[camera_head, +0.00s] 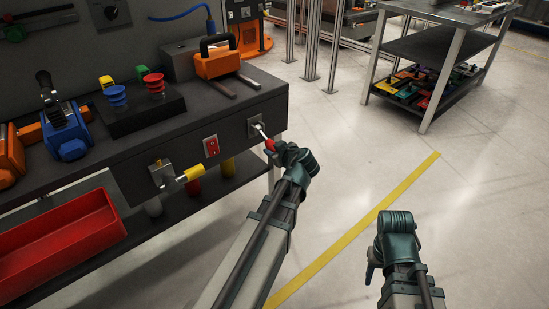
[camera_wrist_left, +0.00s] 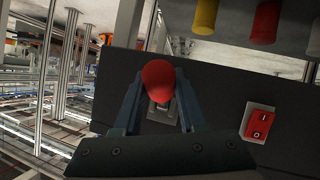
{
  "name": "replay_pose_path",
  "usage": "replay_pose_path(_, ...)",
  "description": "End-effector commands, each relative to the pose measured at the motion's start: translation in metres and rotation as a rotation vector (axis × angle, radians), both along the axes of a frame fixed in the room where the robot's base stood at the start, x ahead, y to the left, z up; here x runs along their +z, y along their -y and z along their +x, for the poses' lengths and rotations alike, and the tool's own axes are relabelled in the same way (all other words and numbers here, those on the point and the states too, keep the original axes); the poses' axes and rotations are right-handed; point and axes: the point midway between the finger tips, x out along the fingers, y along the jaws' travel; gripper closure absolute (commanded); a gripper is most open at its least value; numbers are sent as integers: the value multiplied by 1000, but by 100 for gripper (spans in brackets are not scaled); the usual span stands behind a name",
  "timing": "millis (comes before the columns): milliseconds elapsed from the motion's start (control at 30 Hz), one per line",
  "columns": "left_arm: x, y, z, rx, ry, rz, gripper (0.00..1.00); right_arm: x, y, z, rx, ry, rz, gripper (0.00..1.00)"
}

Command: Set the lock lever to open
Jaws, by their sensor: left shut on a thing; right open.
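A small lever with a red knob (camera_head: 269,145) and a metal stem stands out from a plate on the bench's dark front panel. The stem points down and to the right in the head view. My left gripper (camera_head: 277,151) is shut on this red knob. In the left wrist view the red knob (camera_wrist_left: 158,80) sits between the two fingers of my left gripper (camera_wrist_left: 160,92), with the lever's plate partly hidden behind it. I cannot read a label on it. My right gripper (camera_head: 374,264) is open and empty, low over the floor, away from the bench.
A red rocker switch (camera_head: 211,146) and a yellow-handled lever (camera_head: 188,175) are on the same panel, left of the red knob. A red bin (camera_head: 60,245) hangs at the lower left. A metal table (camera_head: 447,85) stands far right. Floor around my right gripper is clear.

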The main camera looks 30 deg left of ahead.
Motion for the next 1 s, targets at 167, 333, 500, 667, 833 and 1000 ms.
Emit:
replay_pose_path(167,-15,-5,0,5,34,86,100,-33,-1,0,5,0,4,50)
replay_pose_path(333,-16,-8,1,6,57,140,100,-46,-1,0,8,0,6,50)
replay_pose_path(500,-16,-9,2,6,69,170,100,-52,-1,0,10,0,7,50)
replay_pose_path(667,-15,-9,2,5,72,179,100,-53,-2,0,10,0,7,50)
replay_pose_path(833,-15,-9,2,5,72,181,100,-53,-2,0,10,0,7,50)
replay_pose_path(1000,-15,-9,2,4,71,182,100,-53,-2,0,10,0,7,50)
